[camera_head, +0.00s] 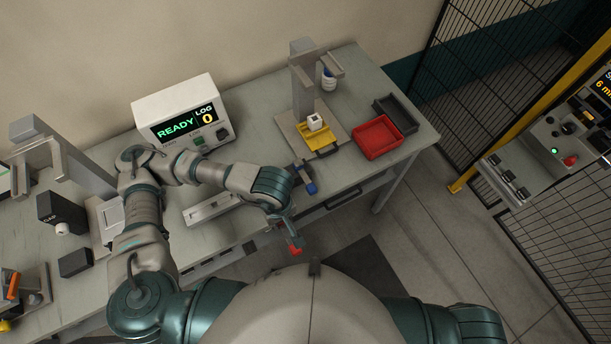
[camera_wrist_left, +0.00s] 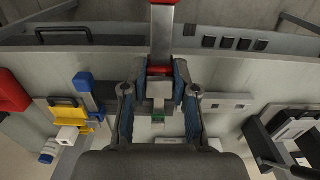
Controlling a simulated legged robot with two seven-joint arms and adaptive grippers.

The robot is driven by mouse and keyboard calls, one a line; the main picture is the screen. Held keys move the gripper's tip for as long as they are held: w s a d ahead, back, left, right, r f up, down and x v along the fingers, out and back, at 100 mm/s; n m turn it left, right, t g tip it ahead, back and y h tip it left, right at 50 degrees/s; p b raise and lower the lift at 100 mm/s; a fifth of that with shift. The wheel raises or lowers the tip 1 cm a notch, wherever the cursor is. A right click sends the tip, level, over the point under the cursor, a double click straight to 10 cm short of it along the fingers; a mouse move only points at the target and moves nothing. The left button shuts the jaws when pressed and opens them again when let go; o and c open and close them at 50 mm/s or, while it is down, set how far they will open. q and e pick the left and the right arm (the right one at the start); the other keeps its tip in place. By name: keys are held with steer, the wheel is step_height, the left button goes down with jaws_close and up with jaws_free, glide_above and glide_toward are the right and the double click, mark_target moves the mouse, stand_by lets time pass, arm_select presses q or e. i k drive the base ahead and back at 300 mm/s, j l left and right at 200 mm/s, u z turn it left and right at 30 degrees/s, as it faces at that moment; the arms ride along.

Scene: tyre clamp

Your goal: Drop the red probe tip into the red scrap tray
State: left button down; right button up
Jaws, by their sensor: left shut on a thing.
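The red probe tip (camera_head: 296,251) hangs below my left gripper (camera_head: 288,226), past the front edge of the bench, in the head view. In the left wrist view, the left gripper (camera_wrist_left: 158,80) is shut on a grey bar-like piece with red parts, which points away from the camera. The red scrap tray (camera_head: 378,137) lies near the right end of the bench, up and to the right of the gripper, and looks empty. Part of the red tray (camera_wrist_left: 10,92) shows at the left edge of the wrist view. My right gripper is out of view.
A dark tray (camera_head: 396,113) lies behind the red tray. A grey stand (camera_head: 304,80) with a yellow fixture (camera_head: 318,141) and white cube is left of it. A blue-ended part (camera_head: 311,188) lies at the bench edge. A READY display (camera_head: 180,112) stands behind my left arm.

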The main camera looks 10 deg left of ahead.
mark_target(383, 134)
steer(key=i+l, duration=0.15)
steer(key=l, duration=0.2)
steer(key=i+l, duration=0.15)
steer(key=l, duration=0.2)
steer(key=i+l, duration=0.15)
steer(key=l, duration=0.15)
steer(key=i+l, duration=0.15)
steer(key=l, duration=0.2)
steer(key=i+l, duration=0.15)
steer(key=l, duration=0.2)
steer(key=i+l+u, duration=0.1)
steer(key=l, duration=0.25)
steer(key=i, duration=0.05)
